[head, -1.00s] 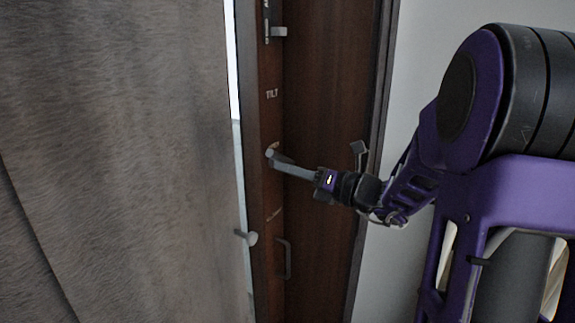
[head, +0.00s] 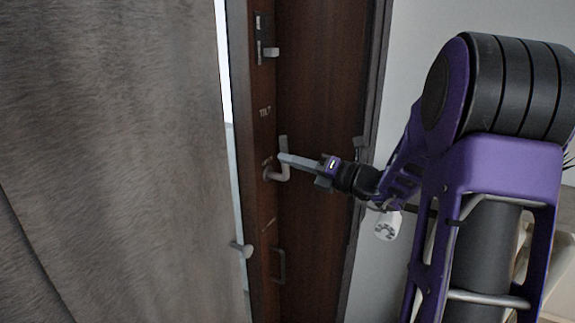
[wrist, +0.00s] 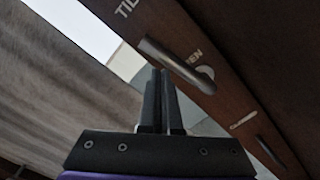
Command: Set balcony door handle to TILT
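The balcony door handle (head: 284,170) is a grey bent lever on the dark wooden door (head: 325,130). Its grip stands roughly upright, pointing up toward the TILT marking (head: 265,112). In the wrist view the handle (wrist: 178,64) slants across, its free end toward the partly cut-off TILT marking (wrist: 127,6), with OPEN lettering beside its mount. My gripper (head: 283,158) is beside the lever's grip, on its right in the head view. Its fingers (wrist: 160,75) are together with nothing between them. Whether the tips touch the lever is unclear.
A grey curtain (head: 110,150) hangs left of the door. A latch (head: 268,50) sits above, a small knob (head: 243,250) and a pull handle (head: 279,265) below. A pale wall (head: 430,60) is on the right.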

